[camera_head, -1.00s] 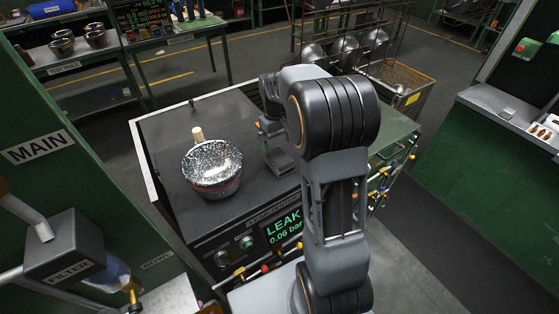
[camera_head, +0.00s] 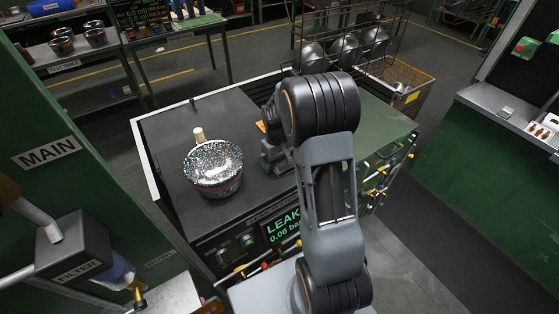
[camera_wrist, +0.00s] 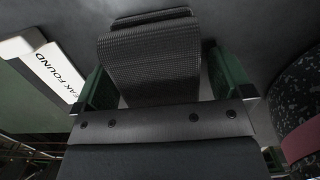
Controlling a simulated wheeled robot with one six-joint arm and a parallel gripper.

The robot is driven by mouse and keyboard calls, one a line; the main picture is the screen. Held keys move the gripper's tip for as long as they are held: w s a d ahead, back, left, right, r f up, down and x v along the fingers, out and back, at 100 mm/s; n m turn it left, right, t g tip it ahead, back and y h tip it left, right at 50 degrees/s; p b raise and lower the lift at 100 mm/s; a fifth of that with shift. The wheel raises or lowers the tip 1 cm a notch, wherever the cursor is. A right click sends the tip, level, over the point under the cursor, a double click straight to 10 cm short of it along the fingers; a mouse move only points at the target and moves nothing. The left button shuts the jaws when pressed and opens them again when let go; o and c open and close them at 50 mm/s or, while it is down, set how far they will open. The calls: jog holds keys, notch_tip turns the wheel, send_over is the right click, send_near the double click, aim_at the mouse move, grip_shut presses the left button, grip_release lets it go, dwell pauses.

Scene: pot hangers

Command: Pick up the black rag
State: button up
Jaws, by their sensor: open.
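In the wrist view, a dark, woven-textured folded piece (camera_wrist: 150,66) looks like the black rag. My gripper (camera_wrist: 157,80) is open, with a green finger on each side of this piece. Whether either finger touches it I cannot tell. In the head view my gripper (camera_head: 276,158) is low over the dark bench top, right of the speckled pot, and partly hidden by my arm. The rag cannot be made out in the head view.
The speckled pot (camera_head: 214,168) stands on the bench (camera_head: 165,128) left of my gripper; its side also shows in the wrist view (camera_wrist: 299,105). A white "LEAK FOUND" sign (camera_wrist: 42,62) is at the wrist view's left. A wire basket (camera_head: 405,82) stands behind.

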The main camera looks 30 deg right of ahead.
jog(key=c, duration=1)
jog(key=shift+r, duration=0.5)
notch_tip(320, 180, up, 2)
jog(key=shift+w+a+r+b, duration=0.1)
jog(key=shift+r+b, duration=0.1)
jog(key=shift+b, duration=0.1)
jog(key=w+a+r, duration=0.1)
jog(key=a+r, duration=0.2)
jog(key=a, duration=0.1)
jog(key=w+a+r+b, duration=0.1)
jog(key=w+a+r, duration=0.1)
jog(key=a+r, duration=0.1)
jog(key=w+a+r+b, duration=0.1)
jog(key=w+a+r, duration=0.1)
jog(key=a, duration=0.3)
jog(key=shift+w+a+r, duration=0.1)
jog(key=shift+a+r, duration=0.1)
jog(key=shift+r, duration=0.2)
jog(key=shift+w+a+r, duration=0.1)
jog(key=shift+a+r, duration=0.05)
jog(key=shift+r, duration=0.25)
